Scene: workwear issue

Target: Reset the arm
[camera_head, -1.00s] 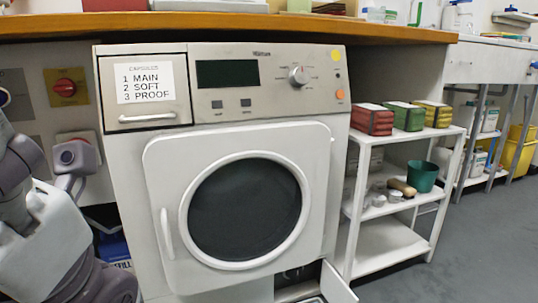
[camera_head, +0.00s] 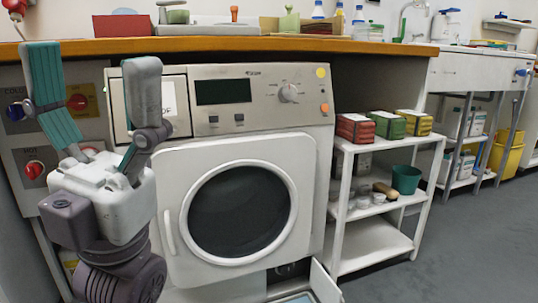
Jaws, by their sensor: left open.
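My left gripper (camera_head: 92,58) stands at the left of the head view with its two fingers pointing up. The fingers are wide apart with nothing between them, so it is open and empty. Its pale body is in front of the left side of the white washing machine (camera_head: 162,178). One finger covers part of the machine's drawer and its label (camera_head: 177,108). From this view I cannot tell whether the gripper touches the machine. My right gripper is out of view.
A wooden worktop (camera_head: 300,45) runs above the machine. A white shelf unit (camera_head: 381,209) to the right holds red, green and yellow bundles and a green pot (camera_head: 406,180). A small flap (camera_head: 325,283) stands open at the machine's bottom right. Grey floor (camera_head: 460,250) is clear at right.

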